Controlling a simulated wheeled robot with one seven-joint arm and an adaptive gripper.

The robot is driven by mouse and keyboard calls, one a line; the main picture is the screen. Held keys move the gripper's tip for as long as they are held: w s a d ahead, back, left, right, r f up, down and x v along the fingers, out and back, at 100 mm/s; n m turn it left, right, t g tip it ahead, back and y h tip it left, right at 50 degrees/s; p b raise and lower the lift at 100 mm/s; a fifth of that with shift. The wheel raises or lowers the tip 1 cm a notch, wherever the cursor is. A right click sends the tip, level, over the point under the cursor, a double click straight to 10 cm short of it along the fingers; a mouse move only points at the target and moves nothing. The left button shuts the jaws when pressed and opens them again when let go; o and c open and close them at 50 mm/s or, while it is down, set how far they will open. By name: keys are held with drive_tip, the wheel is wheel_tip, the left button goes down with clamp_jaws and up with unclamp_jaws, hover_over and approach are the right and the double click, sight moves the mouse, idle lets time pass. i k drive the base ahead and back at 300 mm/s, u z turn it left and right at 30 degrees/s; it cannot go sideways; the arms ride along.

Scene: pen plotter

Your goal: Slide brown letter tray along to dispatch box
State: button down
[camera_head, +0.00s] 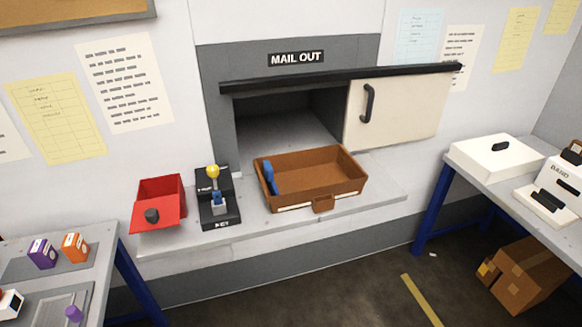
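The brown letter tray (341,188) sits on the grey ledge in front of the mail opening, with a small handle at its front and a blue object (270,178) inside at its left end. No box is labelled as the dispatch box. A recessed opening (285,125) under the "MAIL OUT" sign (296,58) lies behind the tray, and a cream sliding door (400,112) with a black handle stands to its right, leaving the left part open. My gripper is not in view.
On the ledge (380,193), a red box (160,190) and a black device with a yellow knob (213,200) stand left of the tray. Tables flank the ledge. A white box (496,157) is on the right table, a cardboard box (526,277) below it. The floor ahead is mostly clear.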

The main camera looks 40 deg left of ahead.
sight(315, 177)
drive_tip(key=u, duration=1.5)
